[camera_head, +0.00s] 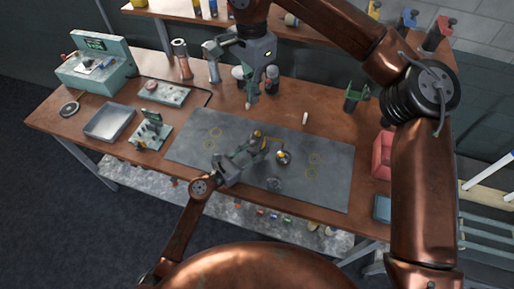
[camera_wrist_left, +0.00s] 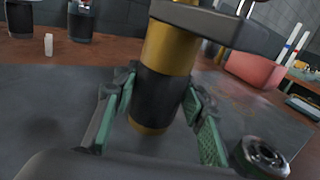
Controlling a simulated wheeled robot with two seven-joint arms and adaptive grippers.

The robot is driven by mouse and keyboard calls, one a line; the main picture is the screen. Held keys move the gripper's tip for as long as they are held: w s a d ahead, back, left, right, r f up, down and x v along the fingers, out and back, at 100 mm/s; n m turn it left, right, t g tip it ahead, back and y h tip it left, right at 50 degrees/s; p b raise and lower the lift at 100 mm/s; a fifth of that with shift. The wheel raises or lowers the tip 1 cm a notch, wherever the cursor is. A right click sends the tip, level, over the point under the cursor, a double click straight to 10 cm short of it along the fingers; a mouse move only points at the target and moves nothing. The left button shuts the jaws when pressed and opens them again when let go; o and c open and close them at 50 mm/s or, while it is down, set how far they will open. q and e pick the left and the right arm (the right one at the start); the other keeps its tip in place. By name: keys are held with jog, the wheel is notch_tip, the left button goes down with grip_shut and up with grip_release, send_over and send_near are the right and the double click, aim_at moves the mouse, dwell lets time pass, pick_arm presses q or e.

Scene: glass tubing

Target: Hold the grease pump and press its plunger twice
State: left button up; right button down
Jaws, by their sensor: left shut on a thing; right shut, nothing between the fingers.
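The grease pump is a cylinder with brass-yellow and black bands; its yellow part (camera_head: 258,134) shows above the grey mat in the head view. In the left wrist view the pump (camera_wrist_left: 162,85) stands nearly upright between green finger pads. My left gripper (camera_head: 256,148) is shut on its body; the gripper also shows in the left wrist view (camera_wrist_left: 160,112). The plunger cannot be made out. A dark grey block crosses the pump's top in the left wrist view; I cannot tell what it belongs to. My right gripper (camera_head: 249,103) is shut and empty, pointing down behind the pump.
The grey mat (camera_head: 325,165) carries a small round metal part (camera_head: 283,157) right of the pump. A tray (camera_head: 108,122) and a teal machine (camera_head: 98,68) stand left. A red bin (camera_head: 382,155) is at the right. A small white cylinder (camera_head: 305,118) stands behind the mat.

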pick_arm(q)
jog(key=o, duration=1.6)
jog(key=v, duration=1.2)
